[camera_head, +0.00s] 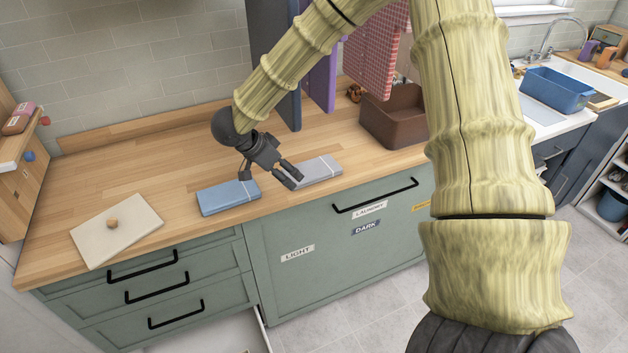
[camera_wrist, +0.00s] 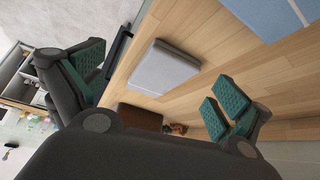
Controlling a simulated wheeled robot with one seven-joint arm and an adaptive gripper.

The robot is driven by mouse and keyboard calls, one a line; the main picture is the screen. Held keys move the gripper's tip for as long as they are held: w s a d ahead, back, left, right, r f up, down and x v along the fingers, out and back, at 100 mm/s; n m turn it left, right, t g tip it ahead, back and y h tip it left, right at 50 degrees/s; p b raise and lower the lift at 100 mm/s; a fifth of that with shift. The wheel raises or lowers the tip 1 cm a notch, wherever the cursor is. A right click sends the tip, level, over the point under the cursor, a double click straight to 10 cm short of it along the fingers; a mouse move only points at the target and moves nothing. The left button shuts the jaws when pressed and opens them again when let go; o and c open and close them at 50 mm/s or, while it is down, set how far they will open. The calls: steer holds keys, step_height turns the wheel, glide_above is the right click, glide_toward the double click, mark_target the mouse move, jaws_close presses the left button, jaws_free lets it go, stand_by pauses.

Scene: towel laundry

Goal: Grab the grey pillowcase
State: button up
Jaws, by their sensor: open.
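The grey pillowcase (camera_head: 316,170) lies folded flat on the wooden counter, near its front edge. In the wrist view the grey pillowcase (camera_wrist: 164,68) shows between my two fingers, apart from both. My gripper (camera_head: 270,178) is open and empty above the counter, just left of the grey pillowcase. It also shows in the wrist view (camera_wrist: 155,90), with green pads on its fingers. A folded blue cloth (camera_head: 228,197) lies left of the grey pillowcase; it also shows in the wrist view (camera_wrist: 268,15).
A brown bin (camera_head: 393,118) stands to the right on the counter, below hanging red checked cloth (camera_head: 376,55). A white board with a knob (camera_head: 117,230) lies at the left. Drawers with black handles (camera_head: 375,195) face the floor. A blue basin (camera_head: 556,88) sits by the sink.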

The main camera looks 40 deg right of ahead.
mark_target(312, 171)
steer(key=w+d+r+m+g+y+b, duration=0.1)
steer(key=w+r+m+y+b, duration=0.1)
steer(key=w+r+m, duration=0.15)
steer(key=shift+n, duration=0.45)
steer(key=p+x, duration=0.2)
steer(key=x, duration=0.8)
steer(key=shift+s+d+p, duration=0.1)
steer(key=shift+d+p, duration=0.1)
steer(key=shift+p, duration=0.15)
steer(key=shift+r, duration=0.1)
steer(key=c, duration=1)
